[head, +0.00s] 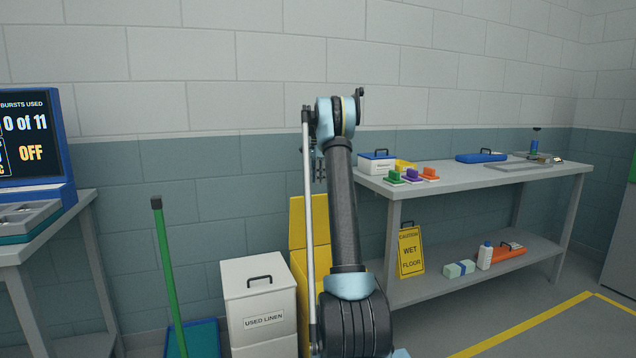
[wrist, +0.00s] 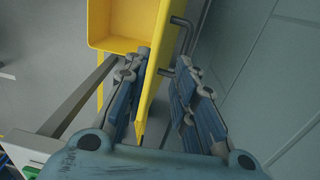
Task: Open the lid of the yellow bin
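The yellow bin (head: 299,268) stands against the wall behind my arm, which hides much of it. Its yellow lid (head: 316,222) stands raised at the back, roughly upright. In the wrist view the bin's open hollow (wrist: 125,18) shows at the top, with the lid (wrist: 152,82) nearly edge-on beside it. A dark grey bar handle (wrist: 184,42) sits on the lid's right face. My gripper (wrist: 163,65) is open, with its fingers apart on either side of the lid. The left finger is close to the lid; I cannot tell whether it touches. A gap shows on the right.
A white bin labelled "USED LINEN" (head: 258,296) stands just left of the yellow bin. A grey workbench (head: 480,183) with blocks and boxes stands to the right, with a wet-floor sign (head: 411,252) at its leg. A green-handled tool (head: 167,270) stands at the left.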

